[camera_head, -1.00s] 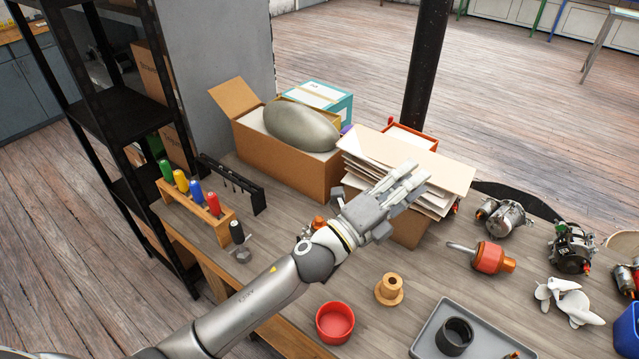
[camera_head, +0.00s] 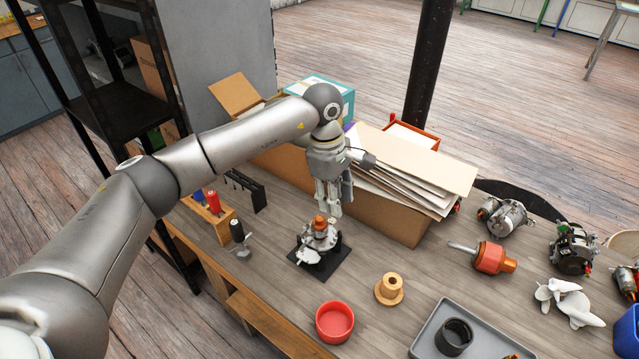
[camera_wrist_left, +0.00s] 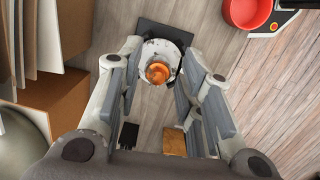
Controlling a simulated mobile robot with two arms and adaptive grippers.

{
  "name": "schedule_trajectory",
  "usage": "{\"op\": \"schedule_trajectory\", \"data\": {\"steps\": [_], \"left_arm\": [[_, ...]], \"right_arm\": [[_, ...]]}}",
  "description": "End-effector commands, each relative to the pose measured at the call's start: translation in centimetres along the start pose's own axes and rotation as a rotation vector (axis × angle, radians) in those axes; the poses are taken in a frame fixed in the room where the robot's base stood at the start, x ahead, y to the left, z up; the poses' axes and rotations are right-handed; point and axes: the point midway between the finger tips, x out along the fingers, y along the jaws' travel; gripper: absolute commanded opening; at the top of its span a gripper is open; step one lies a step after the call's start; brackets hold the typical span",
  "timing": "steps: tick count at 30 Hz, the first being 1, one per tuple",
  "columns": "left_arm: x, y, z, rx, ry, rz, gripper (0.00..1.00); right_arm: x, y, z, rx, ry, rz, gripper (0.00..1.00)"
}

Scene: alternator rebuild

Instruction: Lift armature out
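The armature (camera_head: 319,222) shows as a copper-orange top standing upright in a silver metal housing (camera_head: 322,242) on a black base plate (camera_head: 330,266). In the left wrist view the armature (camera_wrist_left: 158,73) is a round orange end at the centre of the pale housing (camera_wrist_left: 160,50). My left gripper (camera_head: 334,211) points down just above the armature, open and empty, its fingers apart on either side of it in the wrist view. I cannot tell that it touches anything. The armature's lower part is hidden in the housing. My right gripper is out of view.
A cardboard box of folders (camera_head: 405,222) stands close behind the gripper. A red bowl (camera_head: 335,322), a bronze flanged bushing (camera_head: 389,289) and a grey tray (camera_head: 425,342) lie in front. A screwdriver rack (camera_head: 222,228) is at left. Motor parts (camera_head: 492,258) lie at right.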

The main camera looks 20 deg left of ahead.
Motion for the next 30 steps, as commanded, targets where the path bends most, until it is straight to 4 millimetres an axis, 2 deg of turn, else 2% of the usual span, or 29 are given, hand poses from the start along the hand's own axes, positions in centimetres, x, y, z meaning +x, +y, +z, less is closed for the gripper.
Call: {"op": "schedule_trajectory", "data": {"steps": [1,4,11,25,30], "left_arm": [[-0.9,0.0,-1.6,0.003,0.057,-0.012,0.34],[-1.7,-0.2,-3.4,0.003,0.122,-0.032,0.34],[-1.3,-0.3,-4.0,0.004,0.14,-0.04,0.34],[3.6,-0.5,-4.5,0.003,0.137,-0.039,0.34],[5.8,-0.6,-4.8,0.003,0.137,-0.039,0.34]], "right_arm": [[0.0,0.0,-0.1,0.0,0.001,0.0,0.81],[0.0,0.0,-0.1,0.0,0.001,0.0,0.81],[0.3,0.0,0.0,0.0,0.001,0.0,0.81],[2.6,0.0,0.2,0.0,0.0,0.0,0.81],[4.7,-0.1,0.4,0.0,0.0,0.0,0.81]]}}
